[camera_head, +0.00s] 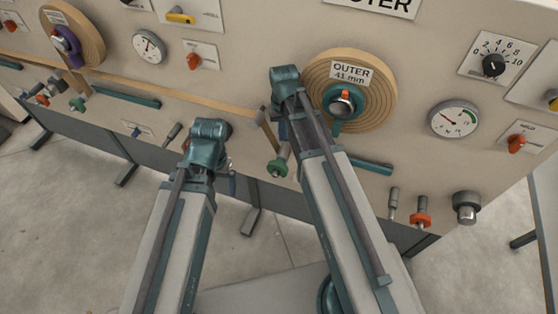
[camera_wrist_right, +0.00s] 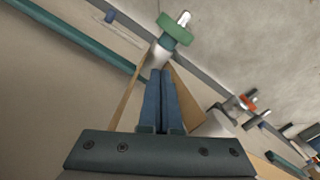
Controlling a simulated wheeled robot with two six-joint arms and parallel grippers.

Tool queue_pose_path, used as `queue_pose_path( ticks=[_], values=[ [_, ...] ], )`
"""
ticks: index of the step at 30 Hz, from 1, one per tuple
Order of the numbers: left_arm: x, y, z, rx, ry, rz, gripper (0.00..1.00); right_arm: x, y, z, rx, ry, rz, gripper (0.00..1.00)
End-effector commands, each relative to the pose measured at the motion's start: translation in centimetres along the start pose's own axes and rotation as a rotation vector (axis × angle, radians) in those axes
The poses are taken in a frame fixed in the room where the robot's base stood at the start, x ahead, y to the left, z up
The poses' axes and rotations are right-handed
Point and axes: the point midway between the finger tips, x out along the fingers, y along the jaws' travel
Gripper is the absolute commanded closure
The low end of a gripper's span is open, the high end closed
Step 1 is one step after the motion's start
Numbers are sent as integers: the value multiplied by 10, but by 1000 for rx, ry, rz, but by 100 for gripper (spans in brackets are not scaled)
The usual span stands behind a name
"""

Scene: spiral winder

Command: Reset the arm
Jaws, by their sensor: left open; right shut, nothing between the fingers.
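My left gripper (camera_head: 209,138) is in the head view, in front of the panel's lower edge; its fingers are mostly hidden behind the wrist. My right gripper (camera_head: 285,82) is in front of the panel, just left of the wooden spiral disc (camera_head: 383,88) labelled OUTER 41 mm. In the right wrist view the right fingers (camera_wrist_right: 165,74) are together with nothing between them. A metal peg with a green collar (camera_wrist_right: 174,30) shows just beyond them. The green collar also shows below the right wrist in the head view (camera_head: 277,168). Which part the task calls the arm is unclear.
A tan strip (camera_head: 190,92) runs across the panel (camera_head: 245,55) toward the disc. A second disc (camera_head: 88,38) with a purple part is at upper left. Gauges (camera_head: 455,119), a dial (camera_head: 493,65) and an orange-collared peg (camera_head: 421,218) are at right.

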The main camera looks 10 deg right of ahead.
Motion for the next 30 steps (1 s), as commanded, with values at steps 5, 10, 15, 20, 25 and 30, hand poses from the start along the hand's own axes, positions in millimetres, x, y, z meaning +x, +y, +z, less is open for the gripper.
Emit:
queue_pose_path(
  ticks=[5, 10, 15, 20, 25, 30],
  values=[
    [-2, 0, 0, 0, 0, 0, 7, -2, 0, 0, 0, 0, 0, 100],
    [-2, 0, 0, 0, 0, 0, 7, -2, -1, 2, -4, 0, 1, 100],
    [-2, 0, 0, 0, 0, 0, 7, -2, -31, 40, -95, -11, 21, 100],
    [-2, 0, 0, 0, 0, 0, 7, -3, -69, 100, -251, -26, 62, 100],
    [-2, 0, 0, 0, 0, 0, 7, -4, -89, 141, -369, -35, 95, 100],
    [-2, 0, 0, 0, 0, 0, 7, -4, -94, 152, -403, -39, 107, 100]
  ],
)
